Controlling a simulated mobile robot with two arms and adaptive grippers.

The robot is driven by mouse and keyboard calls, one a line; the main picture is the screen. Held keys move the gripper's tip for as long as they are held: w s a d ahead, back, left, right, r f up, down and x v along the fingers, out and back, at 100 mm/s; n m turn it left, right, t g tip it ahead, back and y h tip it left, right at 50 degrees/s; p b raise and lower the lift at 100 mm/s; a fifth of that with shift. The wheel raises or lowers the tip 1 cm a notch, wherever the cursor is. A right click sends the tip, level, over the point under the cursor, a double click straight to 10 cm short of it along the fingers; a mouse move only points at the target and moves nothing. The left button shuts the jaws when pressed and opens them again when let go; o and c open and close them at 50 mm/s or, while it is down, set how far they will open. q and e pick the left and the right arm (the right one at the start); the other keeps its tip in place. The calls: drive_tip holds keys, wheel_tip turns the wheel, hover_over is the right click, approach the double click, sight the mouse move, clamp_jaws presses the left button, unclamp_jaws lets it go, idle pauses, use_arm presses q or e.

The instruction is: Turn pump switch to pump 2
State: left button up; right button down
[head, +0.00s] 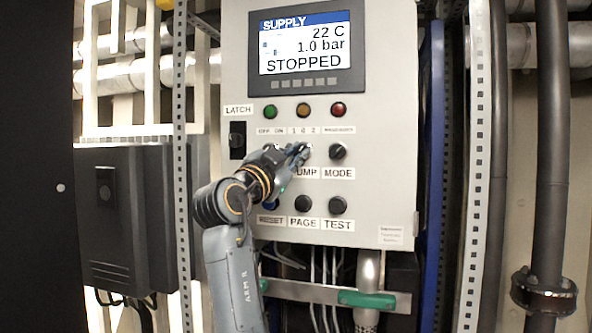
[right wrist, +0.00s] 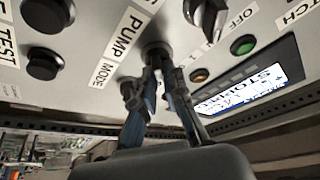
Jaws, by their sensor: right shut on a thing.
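The pump switch is a dark rotary knob on the grey control panel (head: 385,110), above the partly covered PUMP label (head: 307,172). My right gripper (head: 303,152) is at this knob and hides most of it in the head view. In the right wrist view, my right gripper (right wrist: 160,68) is shut on the pump switch (right wrist: 154,50), with a finger on each side, next to the PUMP label. Which position the knob points to is hidden by the fingers. The screen (head: 305,48) reads SUPPLY, 22 C, 1.0 bar, STOPPED. My left gripper is not in view.
The MODE knob (head: 338,152) is close to the right of my gripper. The PAGE button (head: 303,204) and TEST button (head: 338,205) are below. The latch switch (head: 237,140) and green lamp (head: 271,111) are close by. A dark box (head: 125,215) stands left.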

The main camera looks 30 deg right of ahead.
drive_tip(key=shift+m+g, duration=0.6)
drive_tip(key=shift+m, duration=0.4)
drive_tip(key=c, duration=1.4)
unclamp_jaws()
drive_tip(key=shift+a, duration=0.1)
drive_tip(key=v, duration=1.2)
